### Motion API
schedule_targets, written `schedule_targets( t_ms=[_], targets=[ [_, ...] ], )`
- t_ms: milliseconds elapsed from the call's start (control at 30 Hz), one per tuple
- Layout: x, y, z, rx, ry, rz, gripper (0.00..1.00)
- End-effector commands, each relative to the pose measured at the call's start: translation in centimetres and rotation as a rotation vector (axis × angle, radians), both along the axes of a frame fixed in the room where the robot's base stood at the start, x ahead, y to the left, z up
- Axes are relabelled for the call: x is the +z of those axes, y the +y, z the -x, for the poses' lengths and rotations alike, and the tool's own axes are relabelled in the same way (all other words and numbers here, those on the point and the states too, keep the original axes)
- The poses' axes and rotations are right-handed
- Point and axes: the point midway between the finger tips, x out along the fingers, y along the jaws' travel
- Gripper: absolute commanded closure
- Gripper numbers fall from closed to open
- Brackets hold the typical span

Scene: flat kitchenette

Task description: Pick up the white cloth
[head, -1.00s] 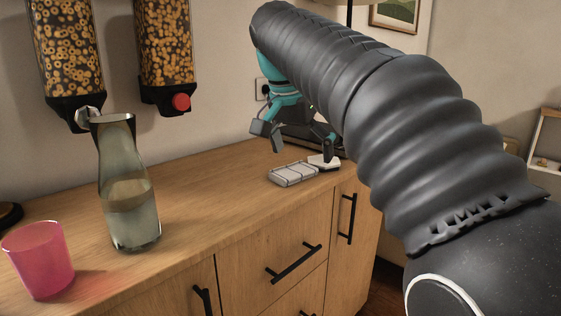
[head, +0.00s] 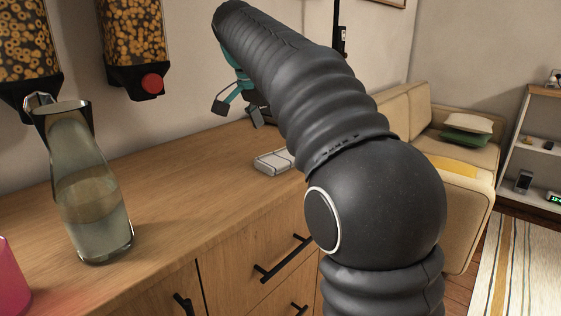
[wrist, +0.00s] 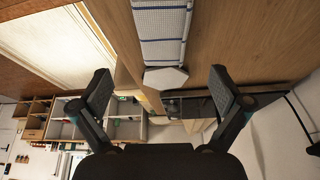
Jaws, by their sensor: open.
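The white cloth (head: 272,162) lies folded flat on the wooden counter, partly hidden behind my arm in the head view. In the wrist view the cloth (wrist: 162,22) shows blue stripes and reaches in from the top edge. A small pale, angular piece (wrist: 166,78) lies at its near end; I cannot tell if it is part of the cloth. My gripper (head: 238,110) is open above the counter, beyond the cloth and apart from it. In the wrist view my gripper (wrist: 163,90) has its fingers spread wide, with nothing held.
A glass carafe (head: 90,205) and a pink cup (head: 10,280) stand at the counter's left. Cereal dispensers (head: 135,45) hang on the wall above. A dark object (head: 262,108) stands behind my gripper. The counter between carafe and cloth is clear.

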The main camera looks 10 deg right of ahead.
Motion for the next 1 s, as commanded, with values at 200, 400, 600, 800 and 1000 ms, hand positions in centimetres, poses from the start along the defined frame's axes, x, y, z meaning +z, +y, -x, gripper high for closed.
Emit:
schedule_targets(
  t_ms=[200,400,600,800,1000],
  targets=[
    [-1.5,-0.4,-0.3,0.003,-0.001,-0.001,0.0],
    [-3.7,-0.8,-0.8,0.003,0.003,-0.001,0.0],
    [-5.9,-1.5,-1.3,0.004,0.001,-0.001,0.0],
    [-6.3,-1.6,-1.4,0.005,-0.001,-0.001,0.0],
    [-6.3,-1.6,-1.4,0.006,0.0,-0.001,0.2]
  ],
)
